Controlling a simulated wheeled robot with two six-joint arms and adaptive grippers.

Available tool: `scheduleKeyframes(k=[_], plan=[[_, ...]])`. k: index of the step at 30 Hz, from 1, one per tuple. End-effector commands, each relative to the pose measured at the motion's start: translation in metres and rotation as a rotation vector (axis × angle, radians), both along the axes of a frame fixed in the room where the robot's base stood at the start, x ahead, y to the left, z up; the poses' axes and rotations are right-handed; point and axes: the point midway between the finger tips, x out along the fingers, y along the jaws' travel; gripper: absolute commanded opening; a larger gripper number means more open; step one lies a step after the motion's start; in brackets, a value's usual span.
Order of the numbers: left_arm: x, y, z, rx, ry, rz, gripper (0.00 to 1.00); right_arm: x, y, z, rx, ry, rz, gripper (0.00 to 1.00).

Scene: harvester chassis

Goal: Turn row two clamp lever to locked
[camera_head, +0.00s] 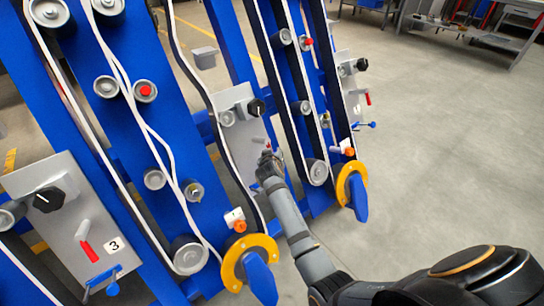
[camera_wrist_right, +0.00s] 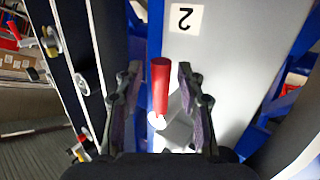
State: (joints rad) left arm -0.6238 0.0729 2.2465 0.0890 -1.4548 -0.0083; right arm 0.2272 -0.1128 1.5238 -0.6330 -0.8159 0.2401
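The row two panel is a grey plate (camera_head: 236,132) between blue frame beams, with a black knob (camera_head: 256,108). In the right wrist view the plate (camera_wrist_right: 235,70) carries a label "2" (camera_wrist_right: 184,18). Its clamp lever has a red handle (camera_wrist_right: 160,85) pointing toward the label, with a pale pivot and grey block (camera_wrist_right: 178,132) behind. My right gripper (camera_wrist_right: 158,72) is open, with one finger on each side of the red handle and visible gaps. In the head view the right gripper (camera_head: 268,160) is at the lower part of the panel and hides most of the lever. My left gripper is not in view.
A panel marked 3 (camera_head: 66,222) with a red lever (camera_head: 89,250) stands at left; another panel (camera_head: 348,85) stands at right. Yellow-rimmed discs with blue handles (camera_head: 248,265) (camera_head: 351,187) stick out low. Rollers and belts line the beams. Open floor (camera_head: 440,150) lies right.

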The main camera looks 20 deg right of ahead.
Motion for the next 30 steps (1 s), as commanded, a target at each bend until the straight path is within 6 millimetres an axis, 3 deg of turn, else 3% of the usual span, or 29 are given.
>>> scheduleKeyframes(k=[9,13,30], plan=[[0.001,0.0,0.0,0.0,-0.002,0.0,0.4,0.001,0.0,0.069,0.001,-0.007,-0.001,0.38],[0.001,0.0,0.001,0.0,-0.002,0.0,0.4,0.001,0.0,0.089,0.0,-0.008,-0.001,0.38],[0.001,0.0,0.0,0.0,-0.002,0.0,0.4,-0.001,0.0,0.092,0.004,0.003,-0.001,0.38]])
